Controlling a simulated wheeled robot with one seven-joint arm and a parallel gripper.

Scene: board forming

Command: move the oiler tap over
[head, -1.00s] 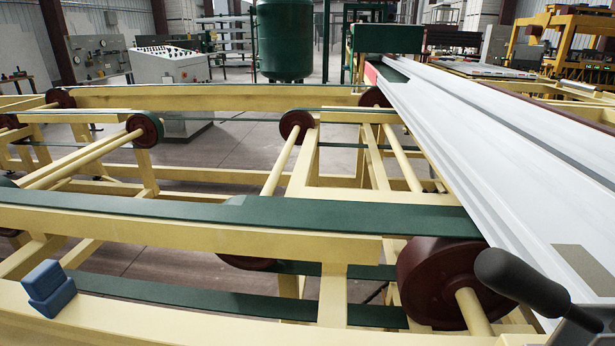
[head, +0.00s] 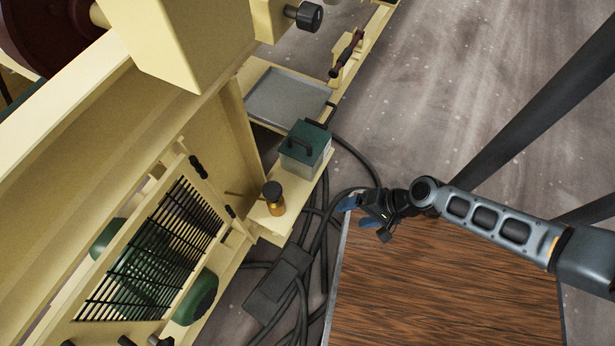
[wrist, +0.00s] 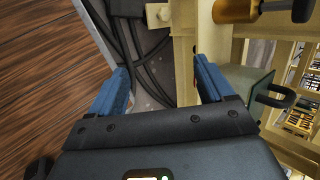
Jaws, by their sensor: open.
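The oiler (head: 275,207) is a small brass body with a black knob (head: 272,189) on top, standing on a cream ledge of the machine. A thin brass rod sticks out to its left. I cannot tell which part is the tap. In the wrist view the brass body (wrist: 232,9) shows at the top edge, partly cut off. My gripper (head: 358,212) is open and empty, with blue fingers, to the right of the oiler and apart from it, near the wooden top's corner. The gripper also shows in the wrist view (wrist: 162,76).
A green-lidded box (head: 304,150) with a handle stands on the ledge just behind the oiler. A grey tray (head: 288,97) lies beyond. Black cables (head: 318,225) hang between ledge and wooden table (head: 440,290). A black grille (head: 165,250) is at left. Floor is clear at upper right.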

